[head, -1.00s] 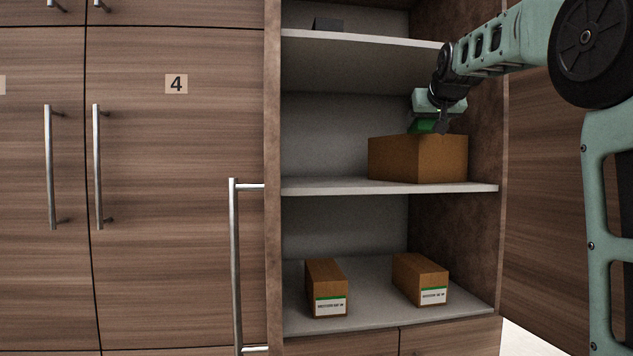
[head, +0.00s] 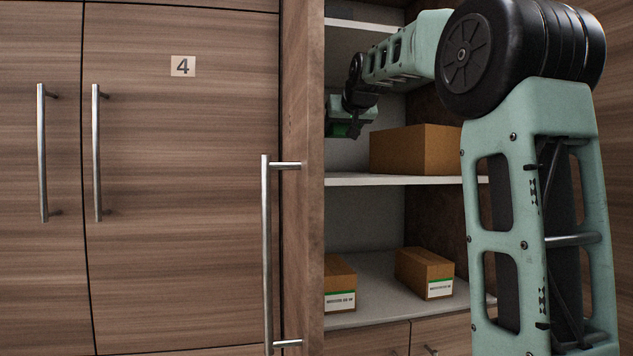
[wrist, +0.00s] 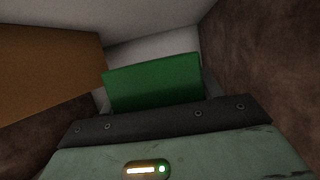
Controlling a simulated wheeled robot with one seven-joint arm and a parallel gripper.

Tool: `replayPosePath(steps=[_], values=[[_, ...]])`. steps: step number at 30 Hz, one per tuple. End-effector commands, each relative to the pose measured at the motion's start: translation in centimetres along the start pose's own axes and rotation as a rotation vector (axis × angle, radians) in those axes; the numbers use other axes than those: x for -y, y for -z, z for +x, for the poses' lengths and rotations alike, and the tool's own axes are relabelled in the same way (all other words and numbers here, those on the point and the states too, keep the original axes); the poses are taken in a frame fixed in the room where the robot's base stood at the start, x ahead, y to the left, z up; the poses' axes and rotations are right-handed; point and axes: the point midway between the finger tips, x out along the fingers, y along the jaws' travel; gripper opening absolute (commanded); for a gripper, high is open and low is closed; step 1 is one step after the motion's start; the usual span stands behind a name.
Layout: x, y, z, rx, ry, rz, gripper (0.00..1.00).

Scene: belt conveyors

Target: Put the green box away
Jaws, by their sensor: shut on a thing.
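The green box (wrist: 155,82) is at the mouth of my gripper in the wrist view, between the fingers, with its far face showing. In the head view my gripper (head: 347,126) is inside the open cabinet, above the middle shelf and left of a large brown box. It is shut on the green box, of which a small dark green part (head: 338,130) shows under the gripper. The box looks held above the shelf (head: 350,180). The cabinet's left side panel partly hides the box, and its underside cannot be seen.
The large brown box (head: 415,150) stands on the middle shelf, and it also shows in the wrist view (wrist: 45,70). Two small labelled boxes (head: 425,272) (head: 340,283) stand on the lower shelf. A closed door marked 4 (head: 183,66) is on the left. A vertical handle (head: 266,255) juts out nearby.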

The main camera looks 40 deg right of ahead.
Motion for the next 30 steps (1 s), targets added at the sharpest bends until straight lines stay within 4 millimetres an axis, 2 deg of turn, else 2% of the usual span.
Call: replayPosePath(steps=[2,9,14,21,30], values=[[-0.1,-0.6,0.2,-0.001,-0.001,0.001,0.34],[0.0,-4.3,1.7,0.002,0.0,0.001,0.34],[0.0,-5.5,2.3,0.0,0.0,0.0,0.34],[0.0,-8.6,3.5,0.001,0.0,-0.001,0.34],[0.0,-9.1,3.7,-0.002,0.0,0.0,0.34]])
